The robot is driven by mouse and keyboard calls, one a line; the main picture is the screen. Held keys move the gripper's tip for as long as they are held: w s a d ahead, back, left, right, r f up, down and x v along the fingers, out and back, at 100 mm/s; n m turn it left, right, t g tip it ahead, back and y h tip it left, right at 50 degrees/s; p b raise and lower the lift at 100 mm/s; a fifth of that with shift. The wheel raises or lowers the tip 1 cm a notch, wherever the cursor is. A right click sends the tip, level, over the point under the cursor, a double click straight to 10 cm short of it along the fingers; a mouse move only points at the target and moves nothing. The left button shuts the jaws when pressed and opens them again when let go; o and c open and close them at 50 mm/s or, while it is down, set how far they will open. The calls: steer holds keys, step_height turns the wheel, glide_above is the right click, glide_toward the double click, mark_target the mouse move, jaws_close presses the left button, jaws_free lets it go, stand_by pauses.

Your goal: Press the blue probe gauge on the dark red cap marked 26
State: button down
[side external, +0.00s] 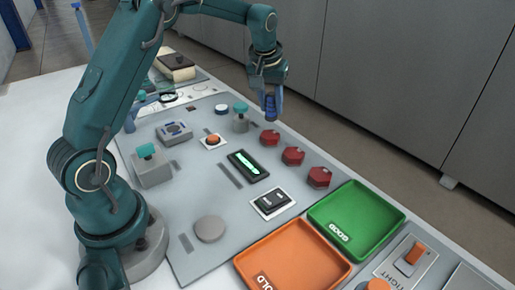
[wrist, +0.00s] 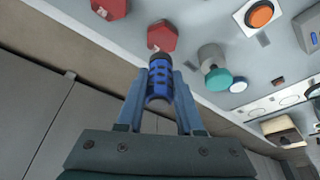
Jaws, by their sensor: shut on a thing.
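My gripper (side external: 270,94) is shut on the blue probe gauge (side external: 271,107). In the wrist view the gauge (wrist: 160,82) sits between my two fingers (wrist: 160,92), its dark end pointing away from the camera. Three dark red caps stand in a row along the panel's far edge: the farthest (side external: 270,138), the middle (side external: 293,156) and the nearest (side external: 319,177). Their numbers are too small to read. The gauge hangs above and close to the farthest cap, apart from it in the side view. In the wrist view its dark end lies just below one red cap (wrist: 162,36).
A teal-topped post (side external: 240,115) stands left of the farthest cap; it also shows in the wrist view (wrist: 217,80). A green tray (side external: 398,216) and an orange tray (side external: 345,270) lie at the near end. A lit display (side external: 248,166) lies mid-panel.

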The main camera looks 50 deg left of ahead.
mark_target(295, 150)
steer(key=d+m, duration=0.1)
steer(key=d, duration=0.3)
steer(key=d+m, duration=0.1)
steer(key=d, duration=0.3)
steer(key=shift+d+h, duration=0.3)
steer(key=shift+d, duration=0.1)
steer(key=shift+d+f+m, duration=0.1)
steer(key=shift+d+m, duration=0.15)
steer(key=shift+m, duration=0.05)
steer(key=shift+f, duration=1.85)
steer(key=shift+s+f, duration=0.1)
steer(key=shift+f, duration=0.5)
stand_by(0.7)
steer(key=shift+r, duration=2.6)
